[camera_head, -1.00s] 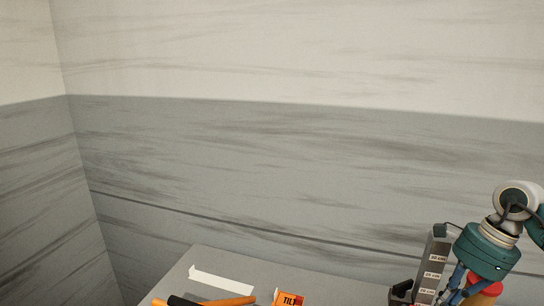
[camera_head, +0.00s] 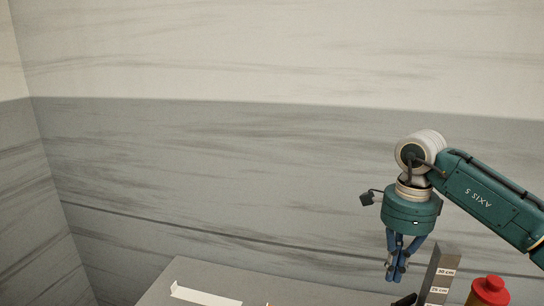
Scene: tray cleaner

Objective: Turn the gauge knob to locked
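The gauge (camera_head: 438,277) is a grey upright post with white centimetre labels, at the lower right of the head view. A small black part (camera_head: 405,299), perhaps its knob, shows at its left side by the bottom edge; its setting cannot be read. My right gripper (camera_head: 396,278) points down, just left of the post and above the black part. Its blue fingers come together at the tips, with nothing seen between them. It appears apart from the black part. The lower gauge is cut off by the frame. My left gripper is out of view.
A red-capped bottle or canister (camera_head: 488,291) stands right of the gauge. A grey table (camera_head: 260,286) runs along the bottom, with a white angled strip (camera_head: 205,297) at its left. The wall behind is bare. The air left of my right gripper is clear.

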